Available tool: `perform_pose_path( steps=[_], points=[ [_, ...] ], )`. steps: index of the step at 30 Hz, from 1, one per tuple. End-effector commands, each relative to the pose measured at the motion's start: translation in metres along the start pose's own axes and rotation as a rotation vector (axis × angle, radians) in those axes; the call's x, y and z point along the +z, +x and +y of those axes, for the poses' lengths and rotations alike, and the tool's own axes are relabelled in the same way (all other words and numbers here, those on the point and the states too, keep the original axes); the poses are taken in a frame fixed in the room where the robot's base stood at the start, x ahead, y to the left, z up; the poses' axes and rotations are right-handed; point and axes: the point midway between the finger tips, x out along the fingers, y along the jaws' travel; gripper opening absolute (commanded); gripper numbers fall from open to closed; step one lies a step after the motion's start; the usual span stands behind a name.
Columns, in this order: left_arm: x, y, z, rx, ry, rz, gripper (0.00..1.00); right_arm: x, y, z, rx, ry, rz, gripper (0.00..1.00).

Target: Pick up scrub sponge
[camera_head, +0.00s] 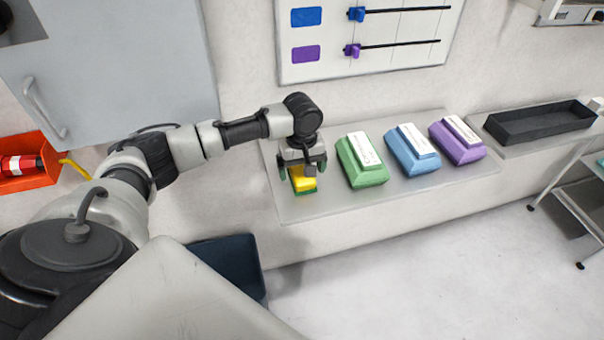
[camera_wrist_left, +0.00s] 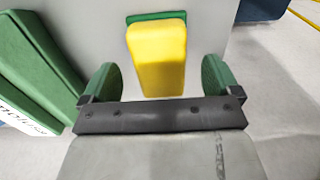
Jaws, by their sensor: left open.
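The scrub sponge (camera_head: 304,181), yellow with a green layer, lies on the shelf's left part in the head view. In the left wrist view the sponge (camera_wrist_left: 158,58) stands out yellow, with a green edge at its top. My left gripper (camera_head: 302,177) is over the sponge, its fingers to either side in the head view. In the left wrist view the open left gripper (camera_wrist_left: 160,85) has green finger pads, with the sponge between and beyond them. No contact shows. My right gripper is out of view.
On the grey shelf (camera_head: 300,209), a green box (camera_head: 372,176) stands close right of the sponge, then a blue box (camera_head: 424,165) and a purple box (camera_head: 466,152). A black tray (camera_head: 515,128) is farther right. A dark blue bin (camera_head: 236,255) is below.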

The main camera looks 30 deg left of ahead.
Motion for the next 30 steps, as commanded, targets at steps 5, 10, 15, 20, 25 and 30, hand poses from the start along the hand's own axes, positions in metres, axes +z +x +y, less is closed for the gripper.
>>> perform_pose_path(
  steps=[5,10,15,20,25,30],
  points=[
    [0.0,0.019,0.0,0.0,0.001,0.001,0.92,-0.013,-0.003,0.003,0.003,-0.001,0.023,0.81],
    [0.0,0.021,0.0,0.002,0.002,0.002,0.92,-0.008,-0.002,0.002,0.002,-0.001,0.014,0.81],
    [0.0,0.021,0.0,0.001,0.002,0.002,0.78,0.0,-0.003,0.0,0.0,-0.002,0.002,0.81],
    [0.0,0.021,0.0,0.001,0.001,0.001,0.53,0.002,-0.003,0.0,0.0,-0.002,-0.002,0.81],
    [0.0,0.021,0.0,0.001,0.001,0.002,0.37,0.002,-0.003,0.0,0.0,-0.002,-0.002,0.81],
    [0.0,0.021,0.0,0.001,0.001,0.002,0.37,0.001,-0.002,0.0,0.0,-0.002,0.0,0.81]
  ],
)
